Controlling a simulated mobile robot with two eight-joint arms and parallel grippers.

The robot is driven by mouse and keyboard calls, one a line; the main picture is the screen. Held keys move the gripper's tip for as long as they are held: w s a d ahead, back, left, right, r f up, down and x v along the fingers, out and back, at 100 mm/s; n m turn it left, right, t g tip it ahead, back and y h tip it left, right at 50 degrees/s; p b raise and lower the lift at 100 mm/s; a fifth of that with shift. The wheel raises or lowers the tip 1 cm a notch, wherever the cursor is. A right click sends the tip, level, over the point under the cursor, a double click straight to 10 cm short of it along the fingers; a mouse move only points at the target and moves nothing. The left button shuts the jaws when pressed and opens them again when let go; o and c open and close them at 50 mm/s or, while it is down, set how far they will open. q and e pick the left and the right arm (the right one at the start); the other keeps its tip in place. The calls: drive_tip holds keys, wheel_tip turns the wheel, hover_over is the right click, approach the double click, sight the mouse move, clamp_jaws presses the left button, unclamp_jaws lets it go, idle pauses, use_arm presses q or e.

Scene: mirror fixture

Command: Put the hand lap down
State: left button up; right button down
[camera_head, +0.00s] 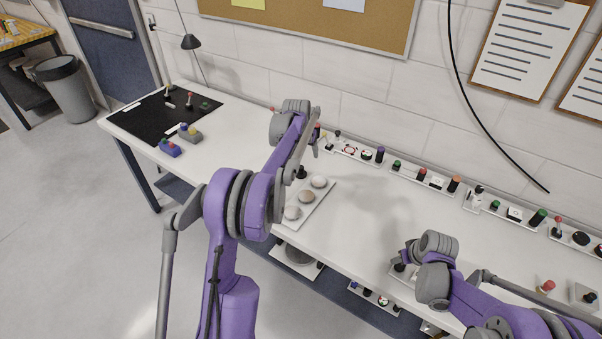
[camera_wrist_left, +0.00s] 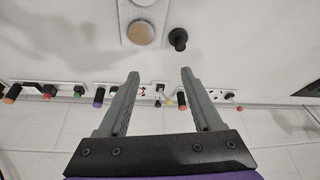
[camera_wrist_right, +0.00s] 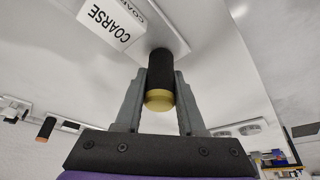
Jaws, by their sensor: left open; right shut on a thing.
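My right gripper (camera_wrist_right: 160,82) is shut on a dark cylinder with a brass-coloured end (camera_wrist_right: 160,72), which looks like the hand lap's handle. It is beside a white block marked COARSE (camera_wrist_right: 113,24); I cannot tell whether they touch. In the head view the right gripper (camera_head: 400,262) is low over the front edge of the bench, and its own arm hides most of the held thing. A white plate (camera_head: 325,206) with three round discs lies below the left arm, beside a black knob (camera_wrist_left: 178,38).
Rows of small coloured knobs and switches (camera_head: 421,174) line the back of the white bench (camera_head: 372,212). A black mat (camera_head: 142,117) with small parts lies at the far left. Shelves with more items sit below the bench front. The bench middle is clear.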

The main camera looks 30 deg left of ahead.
use_arm(q)
approach(301, 166)
drive_tip(key=x, duration=0.4)
drive_tip(key=shift+d+f, duration=0.15)
drive_tip(key=shift+f, duration=0.05)
drive_tip(key=shift+x, duration=2.9)
drive_tip(key=shift+c, duration=0.3)
clamp_jaws()
